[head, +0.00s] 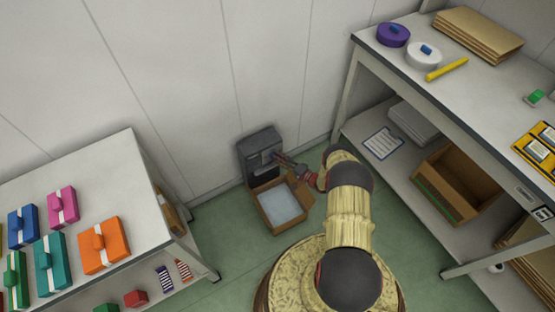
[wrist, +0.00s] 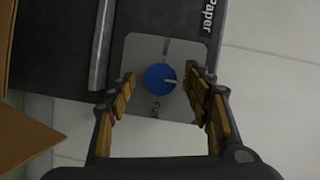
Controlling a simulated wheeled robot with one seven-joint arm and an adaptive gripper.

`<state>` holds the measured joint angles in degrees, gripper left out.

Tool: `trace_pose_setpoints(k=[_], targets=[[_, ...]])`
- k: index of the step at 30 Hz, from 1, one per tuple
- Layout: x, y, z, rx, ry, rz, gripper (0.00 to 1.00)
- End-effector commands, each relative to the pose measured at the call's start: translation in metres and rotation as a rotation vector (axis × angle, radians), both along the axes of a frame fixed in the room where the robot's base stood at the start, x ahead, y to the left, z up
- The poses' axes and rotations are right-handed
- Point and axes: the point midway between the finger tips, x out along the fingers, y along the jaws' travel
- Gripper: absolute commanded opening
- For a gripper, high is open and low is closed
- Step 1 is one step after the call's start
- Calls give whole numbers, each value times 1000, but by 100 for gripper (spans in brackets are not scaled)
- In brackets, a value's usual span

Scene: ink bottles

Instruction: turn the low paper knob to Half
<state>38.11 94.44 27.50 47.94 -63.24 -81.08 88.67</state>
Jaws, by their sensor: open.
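The low paper knob (wrist: 160,78) is a blue round dial on a light grey plate (wrist: 137,48) in the wrist view. Its white pointer is toward the right finger. A sideways "Paper" label (wrist: 208,17) is on the dark unit. My gripper (wrist: 160,82) is open, one finger on each side of the knob, with gaps visible. In the head view the dark unit (head: 258,143) stands low against the wall, with my gripper (head: 281,160) at its front; the knob is not discernible there.
An open cardboard box (head: 291,218) with pale contents sits on the floor just before the unit. A shelf table (head: 470,75) with boxes and paper is on the right. A white table (head: 100,180) with coloured boxes is on the left. Green floor lies between.

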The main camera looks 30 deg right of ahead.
Motion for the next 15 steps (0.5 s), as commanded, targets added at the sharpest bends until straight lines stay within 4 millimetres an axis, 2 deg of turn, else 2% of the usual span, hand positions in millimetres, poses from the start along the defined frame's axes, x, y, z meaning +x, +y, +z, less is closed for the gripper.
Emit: trace_pose_setpoints(k=[15], targets=[[-85, -39, 7, 1, 1, -4, 51]])
